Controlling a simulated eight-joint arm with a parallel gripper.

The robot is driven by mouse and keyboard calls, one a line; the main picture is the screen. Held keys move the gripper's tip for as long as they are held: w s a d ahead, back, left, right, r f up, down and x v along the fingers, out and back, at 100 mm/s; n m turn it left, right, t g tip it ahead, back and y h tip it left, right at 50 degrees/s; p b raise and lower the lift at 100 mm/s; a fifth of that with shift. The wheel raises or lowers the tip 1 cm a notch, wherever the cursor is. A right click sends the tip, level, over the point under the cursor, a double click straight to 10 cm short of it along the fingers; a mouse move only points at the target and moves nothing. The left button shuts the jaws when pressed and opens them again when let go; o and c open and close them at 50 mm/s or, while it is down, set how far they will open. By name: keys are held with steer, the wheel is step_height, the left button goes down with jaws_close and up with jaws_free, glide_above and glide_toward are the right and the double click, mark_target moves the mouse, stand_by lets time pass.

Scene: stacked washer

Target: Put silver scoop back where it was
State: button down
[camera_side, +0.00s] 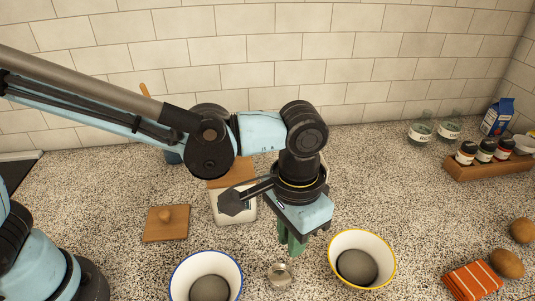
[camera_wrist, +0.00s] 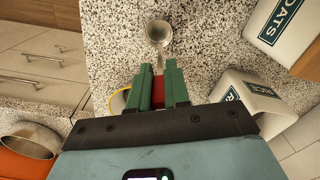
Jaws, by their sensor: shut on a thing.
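The silver scoop (camera_side: 281,275) is below my gripper (camera_side: 292,247) in the side view, between two bowls. In the wrist view the scoop's round cup (camera_wrist: 158,32) is just beyond my fingertips (camera_wrist: 158,72), its handle pointing back at them. My green fingers are shut on the scoop; a red part shows between them. I cannot tell whether the scoop touches the counter. A white canister (camera_side: 234,212) stands behind my gripper, partly hidden by my arm. The wrist view shows a canister labelled RICE (camera_wrist: 262,90) and one labelled OATS (camera_wrist: 285,22).
A blue-rimmed bowl (camera_side: 177,281) and a yellow-rimmed bowl (camera_side: 389,275) flank the scoop. A square wooden lid (camera_side: 154,235) lies left. An orange striped cloth (camera_side: 474,282) and a wooden rack (camera_side: 488,169) are right. The counter between the yellow-rimmed bowl and rack is clear.

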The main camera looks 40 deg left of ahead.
steer(key=shift+f, duration=0.1)
steer(key=c, duration=1.1)
jaws_free()
step_height(320, 180, up, 12)
steer(key=shift+a+r, duration=0.1)
steer(key=a+f+n+t, duration=0.2)
steer(key=a+f+t, duration=0.1)
steer(key=a, duration=1)
steer(key=a+f+n+t, duration=0.2)
steer(key=a+f+t, duration=0.2)
steer(key=a, duration=1)
steer(key=shift+s+f, duration=0.25)
